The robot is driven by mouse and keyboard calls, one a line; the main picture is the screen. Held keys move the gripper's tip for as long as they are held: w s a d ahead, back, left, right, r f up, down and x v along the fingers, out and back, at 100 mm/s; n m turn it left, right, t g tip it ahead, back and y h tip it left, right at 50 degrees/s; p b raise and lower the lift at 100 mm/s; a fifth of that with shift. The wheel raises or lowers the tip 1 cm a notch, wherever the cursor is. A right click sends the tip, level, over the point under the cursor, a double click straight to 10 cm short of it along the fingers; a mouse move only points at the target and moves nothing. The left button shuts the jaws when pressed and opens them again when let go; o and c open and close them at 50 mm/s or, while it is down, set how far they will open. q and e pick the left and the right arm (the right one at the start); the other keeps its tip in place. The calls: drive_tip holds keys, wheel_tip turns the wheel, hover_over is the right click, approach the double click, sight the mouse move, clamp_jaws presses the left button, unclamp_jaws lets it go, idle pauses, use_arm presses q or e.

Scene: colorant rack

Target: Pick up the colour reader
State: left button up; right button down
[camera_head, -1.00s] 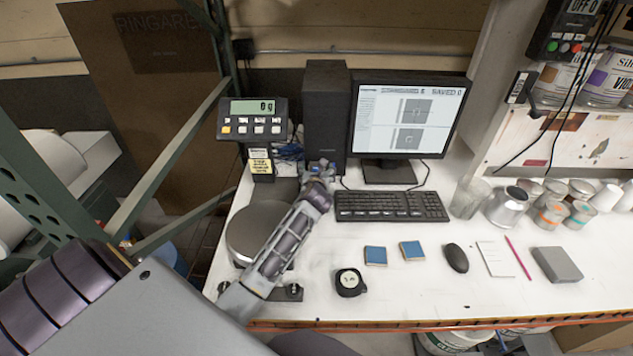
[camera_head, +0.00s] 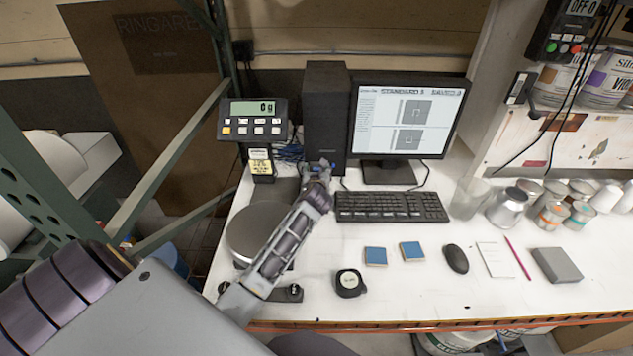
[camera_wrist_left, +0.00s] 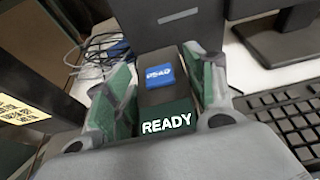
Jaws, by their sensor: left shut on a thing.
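The colour reader (camera_wrist_left: 165,95) is a dark, narrow device with a blue end and a lit READY display. In the left wrist view it sits between the two green-padded fingers of my left gripper (camera_wrist_left: 163,88), which is shut on it. In the head view my left gripper (camera_head: 318,173) is above the back of the bench, between the scale and the keyboard. Only a small blue bit of the reader shows there. Whether the reader touches the bench is hidden. My right gripper is not in view.
The scale display (camera_head: 257,120) reads 0 g beside a black tower (camera_head: 325,115). A monitor (camera_head: 408,118) stands behind the keyboard (camera_head: 390,206). Cans stand at the right.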

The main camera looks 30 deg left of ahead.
use_arm(q)
drive_tip(key=shift+w+r, duration=0.1)
drive_tip(key=shift+r, duration=0.4)
wheel_tip(320, 180, up, 9)
drive_tip(key=shift+f+b, duration=0.1)
drive_tip(key=shift+b, duration=0.25)
idle(0.6)
